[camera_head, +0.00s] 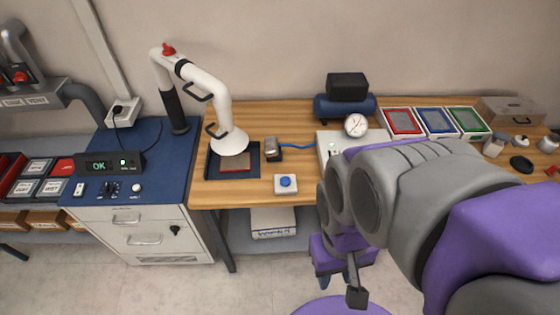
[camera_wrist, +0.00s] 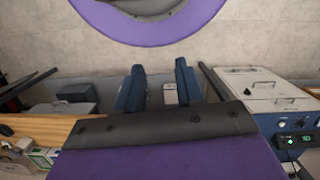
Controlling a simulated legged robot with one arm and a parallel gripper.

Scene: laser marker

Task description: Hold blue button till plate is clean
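The blue button (camera_head: 286,182) sits on a small white box near the table's front edge. A reddish-brown plate (camera_head: 236,167) lies on a dark tray (camera_head: 252,172) under the white extraction hood (camera_head: 231,143), which hides part of it.
A metal nozzle (camera_head: 272,149) with a blue hose stands beside the tray. A white box with a gauge (camera_head: 356,125) and red, blue and green trays (camera_head: 437,122) stand right. A control unit (camera_head: 98,166) on the left cabinet reads OK. Bare wood surrounds the button box.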

